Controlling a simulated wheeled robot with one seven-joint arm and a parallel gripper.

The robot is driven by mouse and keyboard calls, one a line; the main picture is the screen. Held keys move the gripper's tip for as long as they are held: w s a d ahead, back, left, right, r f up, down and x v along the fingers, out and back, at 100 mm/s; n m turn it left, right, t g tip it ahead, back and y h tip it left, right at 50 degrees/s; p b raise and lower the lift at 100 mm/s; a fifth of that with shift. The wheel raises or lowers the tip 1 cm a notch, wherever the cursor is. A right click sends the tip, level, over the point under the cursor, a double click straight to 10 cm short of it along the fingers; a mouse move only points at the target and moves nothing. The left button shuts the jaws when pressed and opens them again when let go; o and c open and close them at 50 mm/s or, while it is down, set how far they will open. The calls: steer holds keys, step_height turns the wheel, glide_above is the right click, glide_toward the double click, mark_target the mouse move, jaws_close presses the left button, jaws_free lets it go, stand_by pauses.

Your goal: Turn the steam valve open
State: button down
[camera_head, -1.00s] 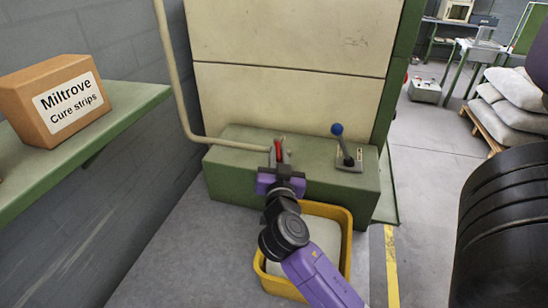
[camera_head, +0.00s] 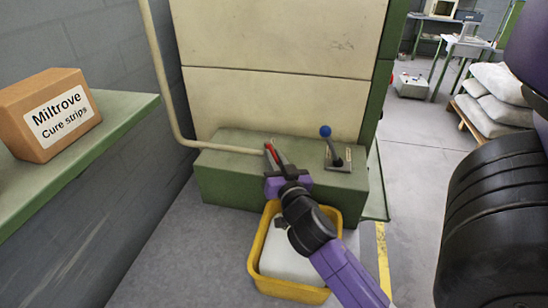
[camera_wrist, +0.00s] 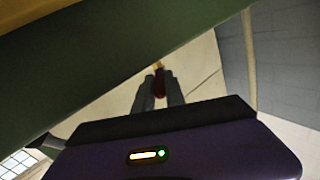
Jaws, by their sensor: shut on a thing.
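The steam valve has a red handle (camera_head: 271,149) at the end of the cream pipe (camera_head: 232,149), on top of the green box at the machine's foot. The handle leans up and to the left in the head view. My gripper (camera_head: 273,158) is shut on the red handle. In the wrist view, the fingers of my gripper (camera_wrist: 159,92) close around the red handle (camera_wrist: 159,82) from both sides. The fingers hide part of the handle and the valve body.
A lever with a blue knob (camera_head: 325,131) stands right of the valve on the green box (camera_head: 222,178). A yellow bin (camera_head: 254,262) with pale contents sits below my arm. A shelf (camera_head: 120,107) with a cardboard box (camera_head: 48,115) juts in at left.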

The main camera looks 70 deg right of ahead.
steer(key=c, duration=1.4)
jaws_free()
steer(key=b+v, duration=0.3)
steer(key=v, duration=0.4)
steer(key=shift+s+a+b, duration=0.25)
steer(key=shift+a+b, duration=0.05)
steer(key=shift+a, duration=0.05)
